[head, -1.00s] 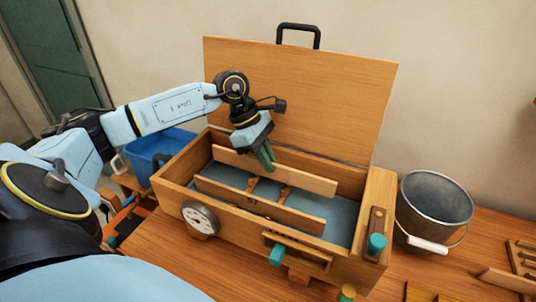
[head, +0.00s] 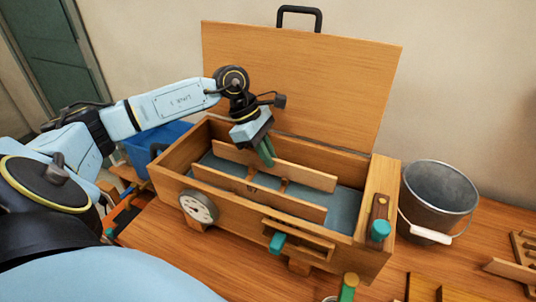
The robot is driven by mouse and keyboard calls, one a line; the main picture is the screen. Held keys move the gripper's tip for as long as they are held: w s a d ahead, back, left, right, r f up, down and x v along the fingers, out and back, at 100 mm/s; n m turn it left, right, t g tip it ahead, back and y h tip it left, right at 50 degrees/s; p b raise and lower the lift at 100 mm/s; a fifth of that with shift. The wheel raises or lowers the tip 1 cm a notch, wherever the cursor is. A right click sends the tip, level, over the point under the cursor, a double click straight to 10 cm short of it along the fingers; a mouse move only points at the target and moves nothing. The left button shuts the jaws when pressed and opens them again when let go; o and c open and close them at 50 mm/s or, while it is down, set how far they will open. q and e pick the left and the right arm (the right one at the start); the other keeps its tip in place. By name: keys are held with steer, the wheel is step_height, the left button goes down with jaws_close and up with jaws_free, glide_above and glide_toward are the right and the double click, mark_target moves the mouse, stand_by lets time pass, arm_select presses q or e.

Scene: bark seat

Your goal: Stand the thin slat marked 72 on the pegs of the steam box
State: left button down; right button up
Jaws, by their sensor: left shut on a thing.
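The steam box (head: 345,258) is an open wooden box with its lid raised at the back. My left gripper (head: 266,152) is shut on a thin wooden slat (head: 305,174), gripping its upper edge near the middle. The slat is on edge inside the box, lengthwise; its number cannot be read. A second slat (head: 225,182) stands on edge in front of it, with a mark that looks like 67. Small wooden pegs (head: 283,185) show between the two slats. The held slat hides its own lower contact, so I cannot tell whether it rests on pegs.
The lid (head: 330,85) rises close behind my left gripper. A metal bucket (head: 437,195) stands right of the box, and a blue bin (head: 150,140) is at its left. Teal-handled parts (head: 277,243) and a dial (head: 198,206) stick out at the front. Wooden pieces (head: 515,271) lie far right.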

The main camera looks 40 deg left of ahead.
arm_select(q)
steer(key=shift+f+b, duration=0.25)
steer(key=shift+b, duration=0.1)
stand_by(0.4)
steer(key=c, duration=1.5)
jaws_free()
steer(key=shift+o, duration=0.2)
steer(key=shift+r, duration=0.1)
step_height(320, 180, up, 11)
steer(key=p, duration=0.6)
steer(key=shift+p, duration=0.3)
